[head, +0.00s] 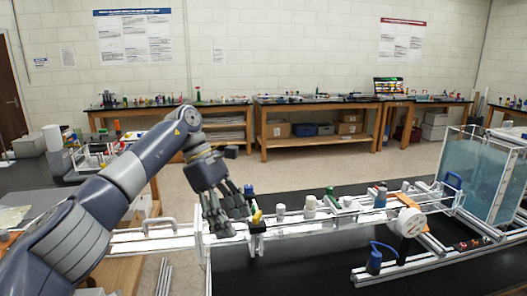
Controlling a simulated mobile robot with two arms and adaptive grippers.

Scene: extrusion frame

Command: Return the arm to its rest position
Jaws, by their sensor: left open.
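My left arm comes in from the left, and my left gripper (232,208) hangs open over the left part of the extrusion frame (290,229). Its fingers point down, close to a small yellow part (257,217) and a blue-capped part (248,190) on the frame. I see nothing between the fingers, though the inner side is partly hidden. I cannot tell whether the fingers touch the frame. My right arm and right gripper are not in view.
White and coloured fittings stand along the frame, including a white cylinder (310,203) and a round white disc (408,222). A clear water tank (478,180) stands at the right. Benches (318,103) line the back wall.

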